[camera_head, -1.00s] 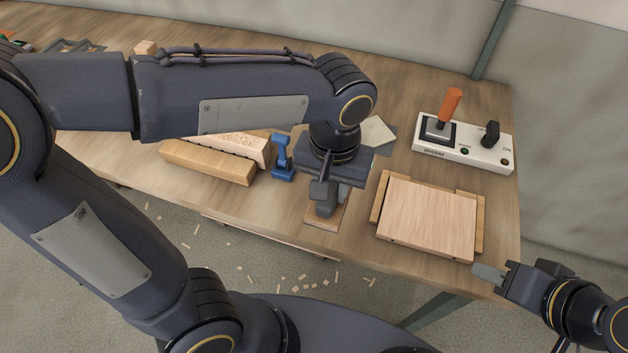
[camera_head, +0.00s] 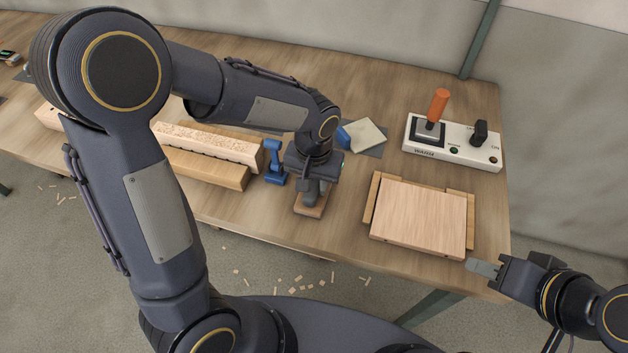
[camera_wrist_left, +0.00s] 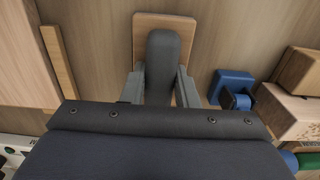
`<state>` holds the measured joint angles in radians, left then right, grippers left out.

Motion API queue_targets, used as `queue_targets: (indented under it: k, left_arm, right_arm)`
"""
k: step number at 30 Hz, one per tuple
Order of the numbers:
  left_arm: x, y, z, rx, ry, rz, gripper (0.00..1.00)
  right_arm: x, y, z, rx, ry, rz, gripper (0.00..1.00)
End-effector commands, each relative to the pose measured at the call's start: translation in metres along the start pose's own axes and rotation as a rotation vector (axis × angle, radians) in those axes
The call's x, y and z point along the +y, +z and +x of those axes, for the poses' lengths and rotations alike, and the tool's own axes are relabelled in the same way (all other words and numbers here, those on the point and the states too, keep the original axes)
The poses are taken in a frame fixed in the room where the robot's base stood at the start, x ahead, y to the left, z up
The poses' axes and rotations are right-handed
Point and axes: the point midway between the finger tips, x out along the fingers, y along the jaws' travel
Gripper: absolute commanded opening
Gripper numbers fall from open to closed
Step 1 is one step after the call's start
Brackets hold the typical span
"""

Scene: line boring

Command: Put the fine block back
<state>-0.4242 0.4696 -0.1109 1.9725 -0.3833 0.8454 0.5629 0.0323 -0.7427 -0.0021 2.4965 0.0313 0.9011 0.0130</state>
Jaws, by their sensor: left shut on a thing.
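My left gripper (camera_head: 314,184) is shut on the dark grey handle (camera_wrist_left: 165,65) of a block with a flat wooden base (camera_head: 311,206). I take this for the fine block, but no label shows. The base points down, close to the front part of the bench. Whether it touches the bench I cannot tell. In the left wrist view the handle sits between both fingers, with the base (camera_wrist_left: 184,24) beyond it. A dark mat (camera_head: 377,150) with a cream pad (camera_head: 362,135) lies behind. My right gripper (camera_head: 484,267) is at the bench's front right, apparently empty; its finger gap is unclear.
A blue tool (camera_head: 274,165) stands just left of the held block. Long wooden beams (camera_head: 205,167) lie further left. A pale wooden panel (camera_head: 420,217) lies to the right. A white control box (camera_head: 452,142) with an orange lever stands behind it.

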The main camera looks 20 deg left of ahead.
Motion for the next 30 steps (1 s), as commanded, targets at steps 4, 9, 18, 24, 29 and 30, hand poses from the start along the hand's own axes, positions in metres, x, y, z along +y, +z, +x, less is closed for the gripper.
queue_targets:
  k: [4,9,18,24,29,30]
  left_arm:
    - [0.000,0.000,0.000,0.001,0.000,0.000,0.00]
    - [0.000,0.000,0.003,0.000,0.000,0.000,0.31]
    - [0.000,0.000,0.003,-0.001,-0.001,-0.001,0.49]
    - [0.000,0.000,-0.006,0.002,0.000,-0.001,0.49]
    - [0.001,-0.001,-0.035,0.006,0.003,-0.001,0.49]
    - [0.001,-0.001,-0.045,0.008,0.003,-0.001,0.49]
  right_arm:
    - [0.000,0.000,0.000,0.000,0.000,0.000,0.36]
    - [0.001,0.001,0.003,0.000,0.000,0.000,0.36]
    - [0.001,0.001,0.003,0.000,0.000,0.000,0.36]
    - [0.000,0.000,0.000,0.000,0.000,0.000,0.36]
    - [0.000,0.000,0.001,0.000,0.000,0.000,0.36]
    - [0.000,0.000,0.001,0.000,0.000,0.000,0.36]
